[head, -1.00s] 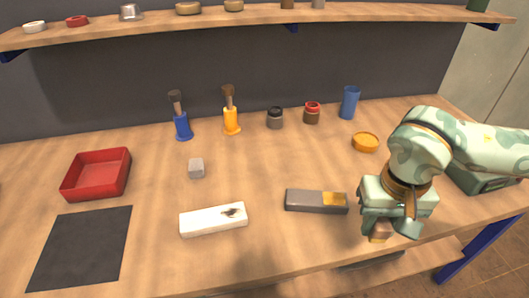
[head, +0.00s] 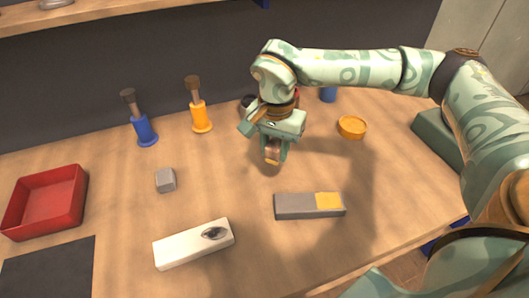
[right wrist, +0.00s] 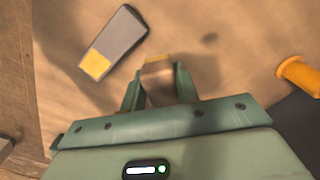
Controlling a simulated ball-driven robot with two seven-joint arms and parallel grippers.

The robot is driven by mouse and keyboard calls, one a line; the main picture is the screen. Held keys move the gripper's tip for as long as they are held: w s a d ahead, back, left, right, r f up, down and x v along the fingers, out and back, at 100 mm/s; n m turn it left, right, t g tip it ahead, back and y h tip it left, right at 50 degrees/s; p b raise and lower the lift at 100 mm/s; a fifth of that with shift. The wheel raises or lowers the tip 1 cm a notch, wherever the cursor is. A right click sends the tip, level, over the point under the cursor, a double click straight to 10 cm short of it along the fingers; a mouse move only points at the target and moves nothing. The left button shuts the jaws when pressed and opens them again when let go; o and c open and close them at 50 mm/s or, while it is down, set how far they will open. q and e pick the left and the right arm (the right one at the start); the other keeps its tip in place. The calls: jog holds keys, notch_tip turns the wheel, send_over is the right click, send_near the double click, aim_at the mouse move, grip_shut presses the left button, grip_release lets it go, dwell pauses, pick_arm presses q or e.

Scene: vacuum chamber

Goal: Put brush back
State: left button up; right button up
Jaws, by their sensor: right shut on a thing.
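My right gripper (head: 273,150) is shut on a small brown thing with a yellow end (head: 271,156). It holds this over the middle of the table, behind the grey block. In the right wrist view the brown thing (right wrist: 158,84) sits between the fingers (right wrist: 158,88); its full shape is hidden, so I cannot tell if it is the brush. A dark-topped brush (head: 129,100) stands upright in a blue holder (head: 144,131). Another brush (head: 193,88) stands in an orange holder (head: 201,118). My left gripper is not in view.
A grey block with a yellow patch (head: 294,206) and a white block with a dark mark (head: 185,247) lie in front. A red tray (head: 45,203), dark mat (head: 50,268), grey cube (head: 165,180), orange dish (head: 352,127) and blue cup (head: 328,94) stand around. A shelf (head: 110,12) runs above.

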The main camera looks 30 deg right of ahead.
jog(key=w+d+f+b, duration=0.1)
jog(key=w+f, duration=0.1)
jog(key=w, duration=0.1)
jog(key=w+d+f+b, duration=0.2)
jog(key=w+f, duration=0.1)
jog(key=w+d+f+b, duration=0.2)
jog(key=w+f, duration=0.1)
jog(key=shift+w+d+f, duration=0.1)
jog(key=shift+d+f, duration=0.1)
notch_tip(320, 180, down, 4)
jog(key=shift+w+d+r+b, duration=0.1)
jog(key=shift+w+d+b, duration=0.05)
jog(key=shift+b, duration=1)
jog(key=shift+w, duration=0.1)
jog(key=shift+c, duration=0.3)
jog(key=shift+r, duration=0.15)
jog(key=o, duration=0.9)
jog(key=shift+f, duration=0.2)
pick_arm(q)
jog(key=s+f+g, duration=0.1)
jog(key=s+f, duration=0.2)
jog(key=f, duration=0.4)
pick_arm(e)
jog(key=shift+o, duration=0.2)
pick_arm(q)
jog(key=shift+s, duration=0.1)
